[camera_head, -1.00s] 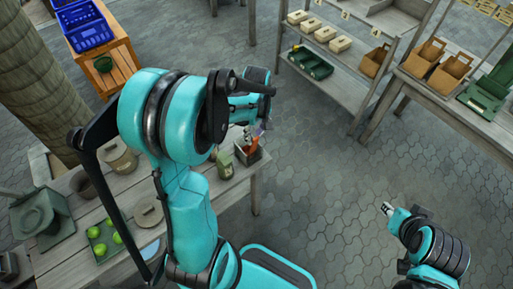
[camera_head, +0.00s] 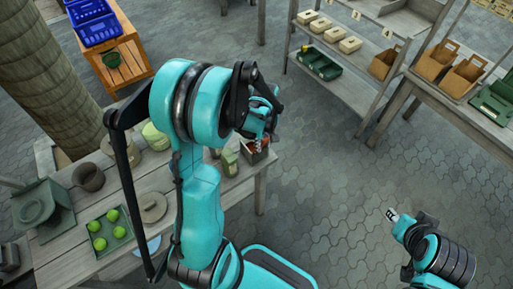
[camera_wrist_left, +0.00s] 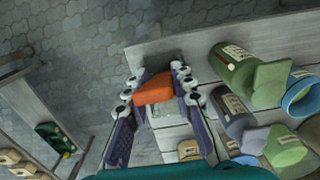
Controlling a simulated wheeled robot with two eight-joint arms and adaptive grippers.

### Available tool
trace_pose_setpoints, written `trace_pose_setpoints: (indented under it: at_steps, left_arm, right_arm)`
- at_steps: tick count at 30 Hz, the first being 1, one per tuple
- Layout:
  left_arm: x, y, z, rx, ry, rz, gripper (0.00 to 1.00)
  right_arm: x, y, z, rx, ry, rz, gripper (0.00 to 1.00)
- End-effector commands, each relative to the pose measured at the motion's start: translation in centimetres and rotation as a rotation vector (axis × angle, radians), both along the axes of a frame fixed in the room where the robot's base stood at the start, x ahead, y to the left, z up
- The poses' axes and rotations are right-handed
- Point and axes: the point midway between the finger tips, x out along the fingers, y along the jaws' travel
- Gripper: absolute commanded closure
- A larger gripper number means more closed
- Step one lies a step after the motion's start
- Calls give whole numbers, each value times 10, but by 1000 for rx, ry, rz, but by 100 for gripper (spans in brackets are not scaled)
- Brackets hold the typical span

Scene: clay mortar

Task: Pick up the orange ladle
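The orange ladle appears only as an orange piece (camera_wrist_left: 154,90) in the left wrist view, between the two fingers of my left gripper (camera_wrist_left: 159,73). The fingers stand apart on either side of it, and I cannot see a firm grip. Below it is a pale grey box-like holder (camera_wrist_left: 168,116). In the head view, orange (camera_head: 264,144) shows in a dark box (camera_head: 254,157) at the table's corner, just under my left gripper (camera_head: 258,143). The arm partly hides it. My right gripper (camera_head: 391,214) is at the lower right, far from the table; its fingers are too small to read.
Jars (camera_wrist_left: 232,67) stand close to the right of the left gripper. The wooden table (camera_head: 226,194) also holds a green tray of apples (camera_head: 108,232) and pots. Shelves (camera_head: 340,84) stand at the back.

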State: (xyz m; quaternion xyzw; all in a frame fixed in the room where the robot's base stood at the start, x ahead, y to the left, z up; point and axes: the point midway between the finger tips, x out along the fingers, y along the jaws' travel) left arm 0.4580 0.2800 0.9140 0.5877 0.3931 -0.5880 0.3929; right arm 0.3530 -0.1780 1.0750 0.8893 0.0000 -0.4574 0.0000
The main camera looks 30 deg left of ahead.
Motion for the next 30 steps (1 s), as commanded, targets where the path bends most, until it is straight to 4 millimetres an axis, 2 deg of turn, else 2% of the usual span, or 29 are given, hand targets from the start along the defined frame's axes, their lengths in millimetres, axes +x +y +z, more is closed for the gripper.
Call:
trace_pose_setpoints:
  at_steps: [10, 14, 22, 26, 30]
  left_arm:
    - [0, 0, 5, 1, -1, 0, 100]
    - [0, 0, 26, 1, -1, 0, 100]
    - [0, 0, 82, 1, 0, 0, 100]
    - [0, 0, 96, 1, 0, 0, 100]
    - [0, 0, 101, 0, 0, 0, 100]
  right_arm:
    - [0, 0, 2, 0, 0, 0, 66]
    - [0, 0, 10, 0, 0, 0, 66]
    - [0, 0, 28, 0, 0, 0, 66]
    - [0, 0, 31, 0, 0, 0, 66]
    - [0, 0, 31, 0, 0, 0, 66]
